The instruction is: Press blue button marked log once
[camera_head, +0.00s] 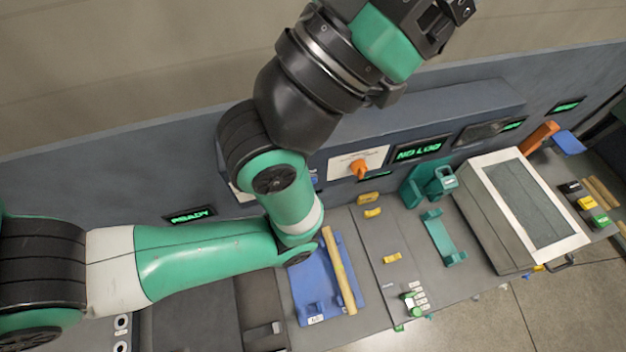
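No button that I can read as marked log shows in the head view. A small blue patch (314,179) on the panel is mostly hidden behind my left arm, and I cannot tell what it is. A panel display (419,149) reads "NO LOG" in green. My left arm comes in from the left and bends up across the panel. Its black end with the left gripper (448,18) is at the top edge, partly cut off, high above the bench and apart from the panel. Its opening cannot be made out. My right gripper is not in view.
A blue fixture (299,282) holds a wooden rod (338,270). An orange knob (358,168) sits on a white plate. A teal cradle (440,238) stands beside a large white-framed box (530,205). Small black, yellow and green blocks (586,203) lie at right. Another display (190,215) reads "READY".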

